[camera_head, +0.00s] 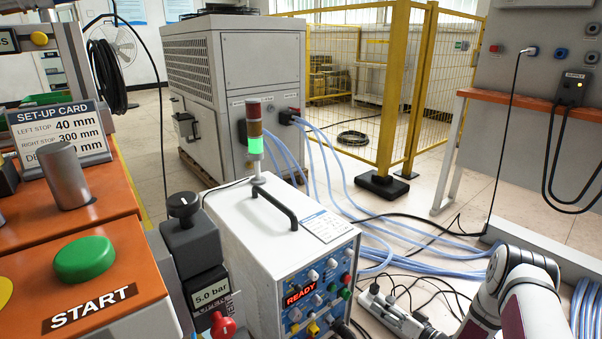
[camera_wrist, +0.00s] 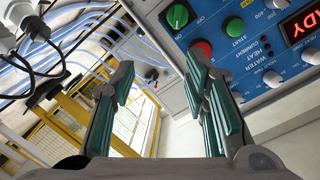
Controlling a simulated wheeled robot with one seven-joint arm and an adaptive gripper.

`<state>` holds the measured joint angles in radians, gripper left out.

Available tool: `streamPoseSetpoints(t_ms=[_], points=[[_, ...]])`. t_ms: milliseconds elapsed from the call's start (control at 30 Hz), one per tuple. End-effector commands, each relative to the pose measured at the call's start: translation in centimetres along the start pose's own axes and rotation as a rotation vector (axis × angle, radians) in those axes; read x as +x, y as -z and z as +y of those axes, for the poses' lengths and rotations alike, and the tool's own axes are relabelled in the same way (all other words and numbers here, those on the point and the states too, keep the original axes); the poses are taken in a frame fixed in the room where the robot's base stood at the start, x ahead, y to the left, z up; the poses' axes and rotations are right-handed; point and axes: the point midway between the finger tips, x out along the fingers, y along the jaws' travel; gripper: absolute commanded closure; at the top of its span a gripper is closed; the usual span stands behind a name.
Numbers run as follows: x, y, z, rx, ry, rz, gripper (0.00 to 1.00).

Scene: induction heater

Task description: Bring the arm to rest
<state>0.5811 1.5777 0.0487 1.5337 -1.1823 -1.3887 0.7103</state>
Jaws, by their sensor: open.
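My gripper (camera_wrist: 160,85) is open in the wrist view, with its two green-padded fingers apart and nothing between them. Its fingertips point toward the front panel of the induction heater (camera_wrist: 225,45), whose green knob, red button and green START button show just beyond; I cannot tell the exact gap. In the head view my arm shows as white and maroon links at the lower right, and the gripper itself is out of frame there. The white induction heater (camera_head: 262,228) stands left of the arm, and its display reads READY.
Blue hoses (camera_head: 375,222) and a power strip (camera_head: 390,314) with cables lie on the floor between heater and arm. An orange bench (camera_head: 115,240) with a green START button (camera_head: 84,258) is at left. A chiller (camera_head: 270,60) and yellow fence (camera_head: 393,90) stand behind.

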Motion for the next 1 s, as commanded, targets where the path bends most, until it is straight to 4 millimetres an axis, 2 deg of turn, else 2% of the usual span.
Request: streamPoseSetpoints(t_ms=[33,200,367,467,700,800,1000], points=[[0.8,2.5,-0.1,-0.047,-0.039,-0.024,0.59],[2.3,8.8,-0.3,-0.180,-0.204,-0.118,0.59],[2.6,14.7,-1.7,-0.282,-0.357,-0.193,0.59],[2.2,18.1,-3.2,-0.333,-0.451,-0.237,0.59],[-0.6,25.0,-8.5,-0.413,-0.663,-0.336,0.59],[-2.4,27.1,-11.4,-0.429,-0.744,-0.376,0.59],[-6.9,29.8,-17.9,-0.429,-0.885,-0.459,0.59]])
